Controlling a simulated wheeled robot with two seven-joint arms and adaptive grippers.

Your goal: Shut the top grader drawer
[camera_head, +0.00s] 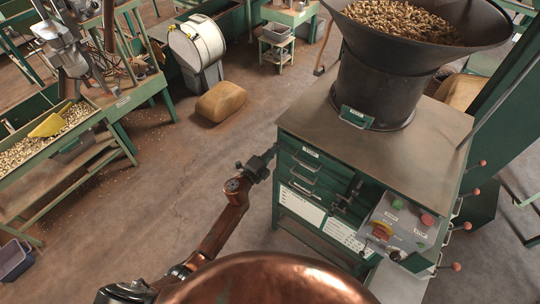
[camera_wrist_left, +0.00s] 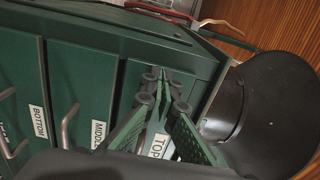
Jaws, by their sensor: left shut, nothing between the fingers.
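The green grader cabinet (camera_head: 400,140) stands at the right in the head view, with labelled drawers on its left front. The top drawer (camera_head: 312,153) is the uppermost and looks about flush; I cannot tell whether a small gap is left. In the left wrist view the top drawer (camera_wrist_left: 190,68) shows beside the middle drawer (camera_wrist_left: 82,85) and bottom drawer (camera_wrist_left: 22,95). My left gripper (camera_head: 273,151) is shut and empty, its fingertips (camera_wrist_left: 162,82) at the top drawer's front; contact cannot be told. The fingers partly hide the TOP label. My right gripper is not in view.
A dark hopper (camera_head: 375,90) full of nuts stands on the cabinet. A control box (camera_head: 402,222) with buttons juts from the front right. A sack (camera_head: 221,101) lies on the floor, and a nut bench (camera_head: 60,145) stands left. The floor between is clear.

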